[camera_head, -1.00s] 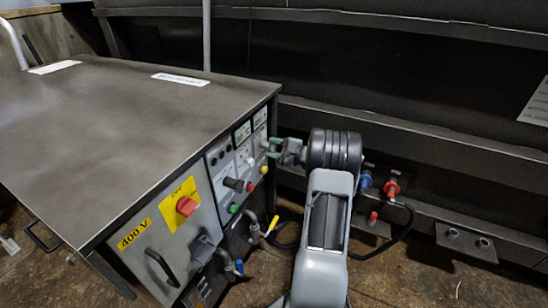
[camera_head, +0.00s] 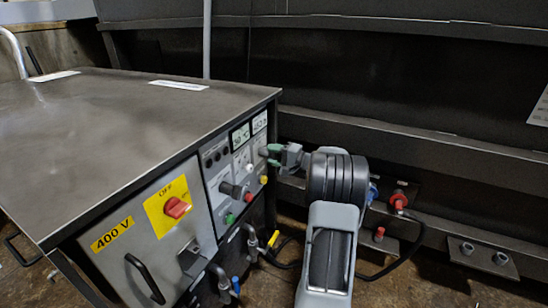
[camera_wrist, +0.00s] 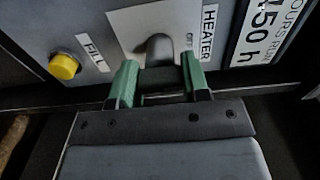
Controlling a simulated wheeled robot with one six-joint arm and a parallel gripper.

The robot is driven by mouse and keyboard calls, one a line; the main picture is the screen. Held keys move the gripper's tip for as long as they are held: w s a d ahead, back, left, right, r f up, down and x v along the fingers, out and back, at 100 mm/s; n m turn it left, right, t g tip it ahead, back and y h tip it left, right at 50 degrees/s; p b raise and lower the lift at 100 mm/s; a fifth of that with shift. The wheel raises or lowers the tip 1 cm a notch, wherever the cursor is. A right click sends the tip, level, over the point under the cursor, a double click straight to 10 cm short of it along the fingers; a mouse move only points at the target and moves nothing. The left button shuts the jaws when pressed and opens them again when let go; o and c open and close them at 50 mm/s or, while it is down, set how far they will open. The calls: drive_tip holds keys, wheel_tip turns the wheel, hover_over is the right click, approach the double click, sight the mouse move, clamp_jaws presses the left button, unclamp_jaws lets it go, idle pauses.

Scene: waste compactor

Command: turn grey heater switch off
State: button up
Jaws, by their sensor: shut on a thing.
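The grey heater switch (camera_wrist: 160,47) sits on a light plate beside the HEATER label (camera_wrist: 208,32) in the wrist view. My gripper (camera_wrist: 160,75) has its two green fingers on either side of the switch and is shut on it. In the head view my gripper (camera_head: 268,152) reaches the right part of the control panel from the right. There the switch is mostly hidden by the fingers. Small lettering beside the switch is hard to read.
A yellow button (camera_wrist: 64,66) labelled FILL is next to the switch. The panel also has a red rotary switch (camera_head: 176,208), a green button (camera_head: 229,219) and a black knob (camera_head: 230,189). Hoses and red and blue fittings (camera_head: 398,200) lie low at the right.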

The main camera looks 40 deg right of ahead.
drive_tip(key=o, duration=0.9)
drive_tip(key=shift+p+v, duration=1.9)
drive_tip(key=shift+v, duration=5.05)
drive_tip(key=shift+f, duration=0.1)
